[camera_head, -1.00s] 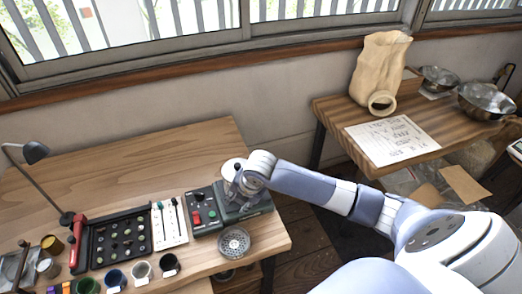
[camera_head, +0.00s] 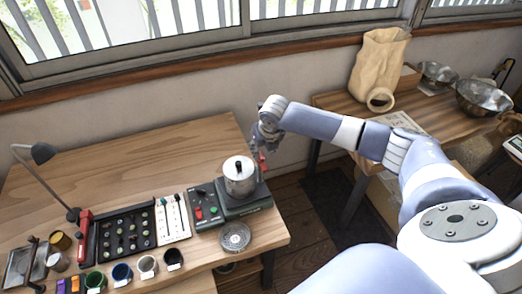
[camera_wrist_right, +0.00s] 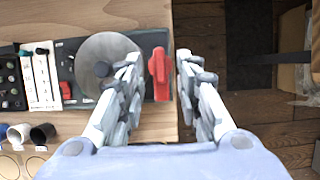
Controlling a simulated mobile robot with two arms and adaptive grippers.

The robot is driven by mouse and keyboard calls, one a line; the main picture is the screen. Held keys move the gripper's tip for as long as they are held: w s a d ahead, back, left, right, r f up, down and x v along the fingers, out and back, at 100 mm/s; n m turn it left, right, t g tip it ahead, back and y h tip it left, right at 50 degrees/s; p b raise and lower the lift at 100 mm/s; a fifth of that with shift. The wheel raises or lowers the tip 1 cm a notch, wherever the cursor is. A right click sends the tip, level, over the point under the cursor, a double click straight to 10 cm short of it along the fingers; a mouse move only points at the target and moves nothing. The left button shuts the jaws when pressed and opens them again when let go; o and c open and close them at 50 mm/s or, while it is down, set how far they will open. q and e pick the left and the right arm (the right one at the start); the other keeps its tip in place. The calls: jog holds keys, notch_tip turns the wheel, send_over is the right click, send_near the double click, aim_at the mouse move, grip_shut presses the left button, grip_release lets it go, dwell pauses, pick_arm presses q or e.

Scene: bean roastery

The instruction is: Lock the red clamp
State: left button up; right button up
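The red clamp (camera_head: 262,163) shows as a small red piece at the right side of the silver lidded pot (camera_head: 240,180), which stands on a dark base (camera_head: 246,204). In the right wrist view the red clamp (camera_wrist_right: 160,75) stands out as a red lever beside the round lid (camera_wrist_right: 100,68). My right gripper (camera_head: 263,148) is just behind and above the clamp. In the right wrist view its two fingers (camera_wrist_right: 159,66) are apart, one on each side of the clamp, with small gaps visible. Whether they touch it lower down is unclear. My left gripper is not in view.
A round perforated dish (camera_head: 235,237) sits in front. A black tray (camera_head: 124,237) and several cups lie further left. The wooden table's (camera_head: 130,160) back half is clear.

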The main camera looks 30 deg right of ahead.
aim_at(261, 155)
jog(key=shift+x, duration=1.7)
grip_shut()
